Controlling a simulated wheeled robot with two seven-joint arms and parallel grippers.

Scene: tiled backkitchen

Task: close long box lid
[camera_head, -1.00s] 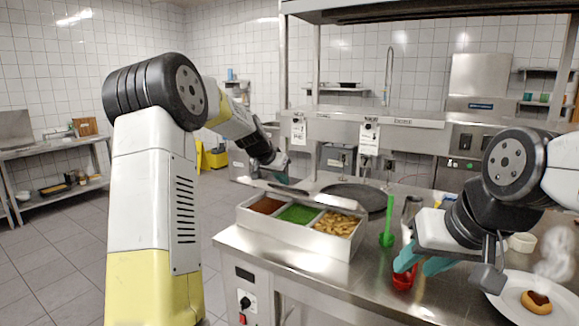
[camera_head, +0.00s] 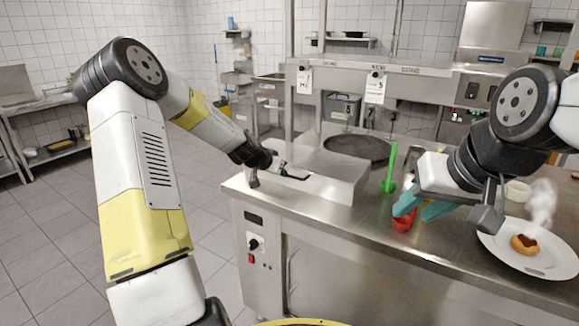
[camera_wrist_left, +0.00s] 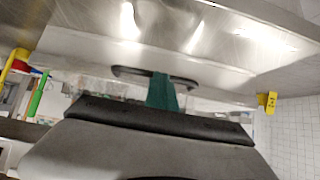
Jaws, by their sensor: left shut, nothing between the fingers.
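The long box (camera_head: 332,189) is a steel container near the counter's left end. Its flat steel lid (camera_head: 318,163) lies over the top, so the food inside is hidden. A dark handle (camera_head: 294,176) is on the box's front side. My left gripper (camera_head: 277,168) is shut and empty beside the handle at the lid's front edge. In the left wrist view its teal fingers (camera_wrist_left: 162,93) overlap the dark oval handle (camera_wrist_left: 135,73); whether they touch cannot be told. My right gripper (camera_head: 421,208) is open, its teal fingers apart near a red cup.
The red cup (camera_head: 403,222) and a green bottle (camera_head: 389,170) stand right of the box. A white plate (camera_head: 500,255) with a steaming filled bun (camera_head: 525,244) is at the right. A dark round pan or hotplate (camera_head: 357,147) is behind the box. The front middle counter is clear.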

